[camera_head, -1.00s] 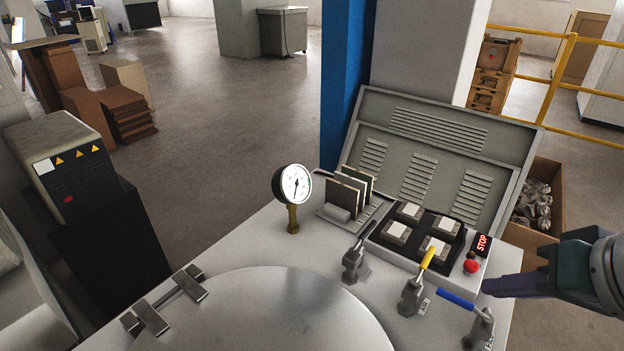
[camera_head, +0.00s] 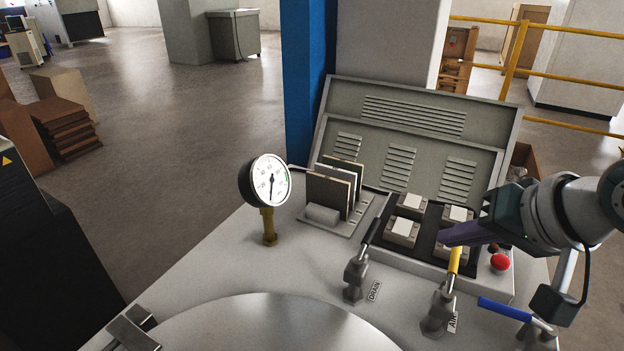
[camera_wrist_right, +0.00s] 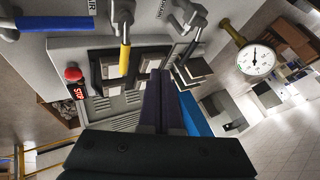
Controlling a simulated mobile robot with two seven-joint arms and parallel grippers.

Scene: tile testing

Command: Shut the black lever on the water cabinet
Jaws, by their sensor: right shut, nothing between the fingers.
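The black lever (camera_head: 371,232) stands up at a tilt from the valve labelled DRAIN (camera_head: 355,275) on top of the light grey cabinet (camera_head: 215,265). My right gripper (camera_head: 445,238) is shut and empty. In the head view it shows to the right of the black lever and apart from it, in front of the button panel and near the top of the yellow lever (camera_head: 455,262). In the right wrist view its closed fingers (camera_wrist_right: 160,85) point toward the panel, with the black lever (camera_wrist_right: 190,46) beyond their tips to the right. My left gripper is out of view.
A blue lever (camera_head: 503,309) lies lower right, by the red button (camera_head: 500,262). A pressure gauge (camera_head: 265,182) stands left of the black lever, with upright plates (camera_head: 330,195) behind it. A round metal lid (camera_head: 270,325) fills the front. The open vented cover (camera_head: 400,125) rises at the back.

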